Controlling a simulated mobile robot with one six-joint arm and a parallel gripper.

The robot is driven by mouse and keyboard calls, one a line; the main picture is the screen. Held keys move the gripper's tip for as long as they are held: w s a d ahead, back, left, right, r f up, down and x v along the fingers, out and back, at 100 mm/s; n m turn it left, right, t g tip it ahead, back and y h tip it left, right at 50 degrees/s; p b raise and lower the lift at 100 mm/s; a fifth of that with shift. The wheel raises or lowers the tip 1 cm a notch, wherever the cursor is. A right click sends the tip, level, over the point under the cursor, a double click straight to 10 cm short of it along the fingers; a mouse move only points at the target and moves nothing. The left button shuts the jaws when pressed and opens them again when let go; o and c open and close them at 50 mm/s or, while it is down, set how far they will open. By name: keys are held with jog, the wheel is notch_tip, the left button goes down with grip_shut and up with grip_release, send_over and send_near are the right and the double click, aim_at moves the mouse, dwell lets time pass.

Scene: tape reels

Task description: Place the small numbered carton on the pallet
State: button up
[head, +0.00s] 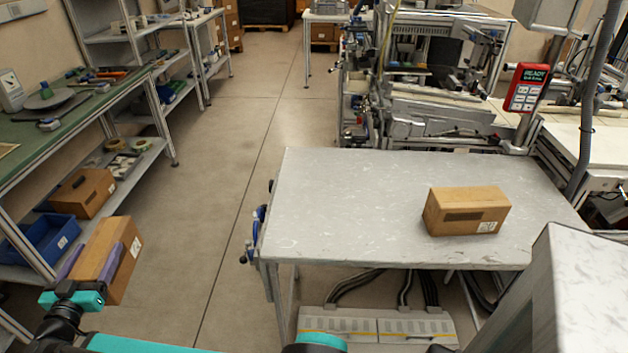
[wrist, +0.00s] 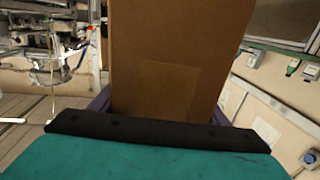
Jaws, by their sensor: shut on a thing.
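A brown carton (head: 122,272) with a white label is held out at the lower left of the head view. My gripper (head: 93,262) is shut on it, with a purple finger along each side. The carton (wrist: 168,50) fills the middle of the wrist view, with tape on its face and the purple fingers partly hidden behind the dark gripper edge. A second brown carton (head: 467,208), with a dark patch and a white label, rests on the grey table. No number is readable on either carton.
The grey table (head: 340,220) has free room left of its carton. A shelf unit at left holds another carton (head: 82,192) and a blue bin (head: 42,245), close to the held carton. Machinery (head: 430,110) stands behind the table. The floor aisle (head: 240,150) is clear.

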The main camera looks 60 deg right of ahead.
jog(key=s+d+r+m+g+h+p, duration=0.1)
jog(key=d+m+g, duration=0.15)
jog(key=d, duration=0.55)
jog(key=s+d+r+m+g+h, duration=0.1)
jog(key=s+d+r+g, duration=0.15)
jog(key=d, duration=0.55)
jog(key=s+d+r+m+g+h+p, duration=0.1)
jog(key=d+m+g, duration=0.15)
jog(key=d, duration=0.55)
jog(key=s+d+r+m+g+p, duration=0.15)
jog(key=s+d+g, duration=0.35)
jog(key=d, duration=0.5)
jog(key=s+d+r+m+g, duration=0.2)
jog(key=s+d+m+g, duration=0.1)
jog(key=s+d, duration=0.5)
jog(key=s+d+r+m+g+y+p, duration=0.1)
jog(key=s+d+r+m+g+y, duration=0.1)
jog(key=s+d, duration=0.5)
jog(key=s+d+r+m+g+y+p, duration=0.1)
jog(key=s+d+m+g+y, duration=0.3)
jog(key=s, duration=1.4)
jog(key=s+d+r+m+g+y+p, duration=0.2)
jog(key=s+d+r+m+g+y, duration=0.1)
jog(key=s+d, duration=0.8)
jog(key=shift+s+d+r+g+y, duration=0.2)
jog(key=shift+s+d+g+y, duration=0.2)
jog(key=shift+s+g+y, duration=0.4)
jog(key=shift+w, duration=0.15)
